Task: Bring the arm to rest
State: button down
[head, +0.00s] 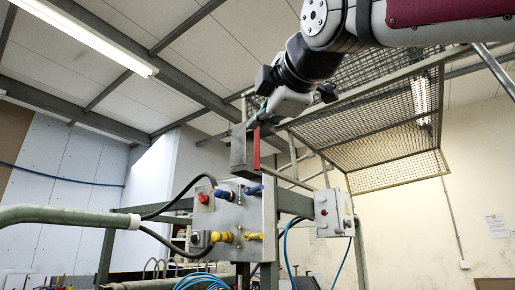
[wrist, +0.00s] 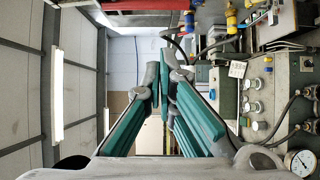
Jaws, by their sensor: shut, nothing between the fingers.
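My gripper (head: 259,117) hangs at the end of my raised arm in the upper middle of the head view, angled down and to the left. In the wrist view, its teal-padded fingers (wrist: 160,75) come together at the tips, with nothing held between them. In the head view, the fingers are small and partly hidden by the wrist. The gripper appears just above a grey box with a red edge (head: 240,152); I cannot tell the gap in depth.
A control panel (head: 228,215) with a red button, blue and yellow fittings and cables stands below the gripper. A wire mesh guard (head: 370,130) is behind the arm at right. A smaller switch box (head: 333,213) is lower right. A pressure gauge (wrist: 301,162) shows in the wrist view.

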jog(key=shift+f, duration=0.1)
jog(key=s+d+f+m+g+h, duration=0.1)
jog(key=d+f+m+g+h, duration=0.3)
jog(key=f, duration=0.9)
jog(key=s+d+f+m+g, duration=0.1)
jog(key=d+f+m, duration=0.5)
jog(key=f, duration=0.6)
jog(key=s+d+f+m+g, duration=0.2)
jog(key=s+f+m, duration=0.2)
jog(key=f, duration=0.5)
jog(key=s+d+f+m+g+h, duration=0.1)
jog(key=s+d+f+m+g, duration=0.1)
jog(key=s+f, duration=0.4)
jog(key=s+d+f+m+g, duration=0.2)
jog(key=s+f+m, duration=0.3)
jog(key=f, duration=0.9)
jog(key=shift+s+d+m+g+h, duration=0.15)
jog(key=shift+d+m+g+h, duration=0.05)
jog(key=shift+m+g+h, duration=0.1)
jog(key=shift+r, duration=0.1)
